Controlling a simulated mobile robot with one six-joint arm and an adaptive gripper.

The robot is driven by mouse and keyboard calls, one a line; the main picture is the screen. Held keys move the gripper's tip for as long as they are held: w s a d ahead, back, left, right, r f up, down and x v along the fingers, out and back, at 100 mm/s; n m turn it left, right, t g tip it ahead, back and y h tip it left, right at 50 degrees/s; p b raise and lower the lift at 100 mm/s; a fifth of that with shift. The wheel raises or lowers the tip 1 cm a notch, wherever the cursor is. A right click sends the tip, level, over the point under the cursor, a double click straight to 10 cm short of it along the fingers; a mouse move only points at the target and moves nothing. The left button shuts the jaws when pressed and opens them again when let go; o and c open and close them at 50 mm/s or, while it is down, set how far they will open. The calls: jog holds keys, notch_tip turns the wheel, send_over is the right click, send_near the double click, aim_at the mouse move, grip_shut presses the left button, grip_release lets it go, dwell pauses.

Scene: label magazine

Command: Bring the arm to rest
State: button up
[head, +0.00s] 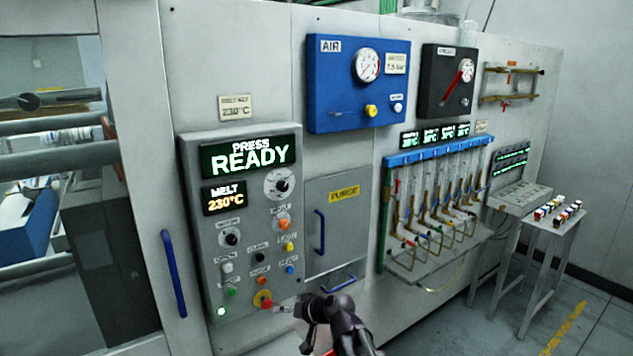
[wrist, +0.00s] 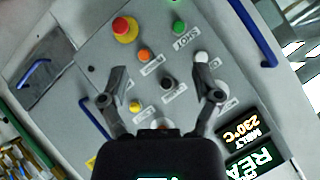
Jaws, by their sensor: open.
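My gripper (head: 296,309) is in front of the lower right edge of the grey press panel (head: 190,170) in the head view. In the wrist view my gripper (wrist: 160,92) is open, with its two fingers apart and nothing between them but the panel face behind. The panel (wrist: 185,30) looks tilted in that view, with a red button on a yellow base (wrist: 125,29), an orange button (wrist: 144,55) and a green button (wrist: 179,27). My arm comes up from the bottom of the head view. The gap between fingertips and panel is hard to judge.
A blue air panel (head: 335,95) and a dark gauge box (head: 436,100) are on the wall. A row of flow tubes (head: 405,205) is right of the purge door (head: 334,248). A small stand (head: 553,222) with several little items stands farther right. Floor is clear at lower right.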

jog(key=s+d+f+g+h, duration=0.2)
jog(key=s+d, duration=0.3)
jog(key=d, duration=0.3)
jog(key=s+d+f+m+g+h+b, duration=0.1)
jog(key=s+d+f+h, duration=0.3)
jog(key=d, duration=0.4)
jog(key=s+d+f+m+g+h, duration=0.1)
jog(key=s+d+f+g+h, duration=0.2)
jog(key=s+d, duration=0.3)
jog(key=d+f, duration=0.1)
jog(key=d, duration=0.1)
jog(key=shift+s+d+f+g+h+b, duration=0.3)
jog(key=shift+s+d+b, duration=0.05)
jog(key=shift+d, duration=0.05)
